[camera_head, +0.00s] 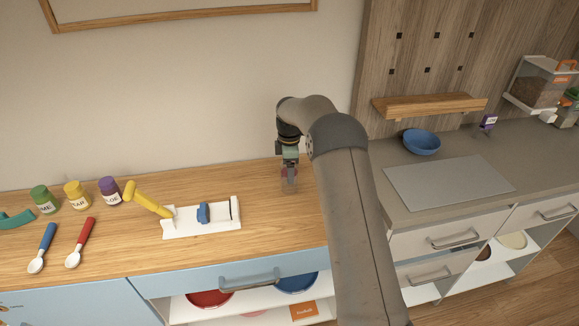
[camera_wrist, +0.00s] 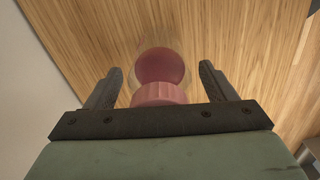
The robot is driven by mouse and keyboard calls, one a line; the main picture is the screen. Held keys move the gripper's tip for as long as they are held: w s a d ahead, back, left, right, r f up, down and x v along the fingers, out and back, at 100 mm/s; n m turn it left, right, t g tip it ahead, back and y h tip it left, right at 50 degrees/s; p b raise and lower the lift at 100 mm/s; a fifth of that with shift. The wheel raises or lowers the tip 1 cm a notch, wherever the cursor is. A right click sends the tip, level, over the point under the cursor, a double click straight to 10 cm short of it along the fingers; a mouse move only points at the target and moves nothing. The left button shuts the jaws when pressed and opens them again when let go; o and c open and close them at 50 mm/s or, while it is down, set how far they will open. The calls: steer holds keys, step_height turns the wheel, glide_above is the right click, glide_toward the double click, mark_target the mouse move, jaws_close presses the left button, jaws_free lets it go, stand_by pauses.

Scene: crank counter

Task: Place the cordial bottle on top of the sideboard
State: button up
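The cordial bottle (camera_wrist: 160,93) appears as a pink ribbed cap with a round dark-red part beyond it, between my fingers in the wrist view. A faint clear outline surrounds the red part. In the head view only a reddish patch of it shows behind my fingers. My gripper (camera_head: 290,186) points down over the right end of the wooden-topped blue cabinet (camera_head: 265,238), which looks like the sideboard. The fingers stand well apart in the wrist view (camera_wrist: 160,68), one each side of the bottle. Whether they touch its clear sides, I cannot tell.
A white board with a yellow crank (camera_head: 150,200) and a blue piece (camera_head: 203,213) lies left of my gripper. Several jars (camera_head: 78,194) and two spoons (camera_head: 80,243) are farther left. A grey counter with a blue bowl (camera_head: 422,142) is at right. Wood near the gripper is clear.

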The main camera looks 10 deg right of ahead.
step_height(320, 180, up, 12)
steer(key=shift+f+b, duration=0.2)
steer(key=shift+b, duration=0.35)
steer(key=shift+s+r, duration=0.1)
steer(key=shift+r, duration=0.4)
steer(key=s+r+m, duration=0.3)
steer(key=s+m, duration=0.1)
steer(key=s, duration=0.5)
steer(key=s+r+m, duration=0.3)
steer(key=s, duration=0.6)
steer(key=s+f+m, duration=0.3)
steer(key=s+m, duration=0.1)
steer(key=s, duration=0.9)
steer(key=s+f+m, duration=0.4)
steer(key=s+m, duration=0.1)
steer(key=s, duration=0.8)
steer(key=shift+s+m+t, duration=0.3)
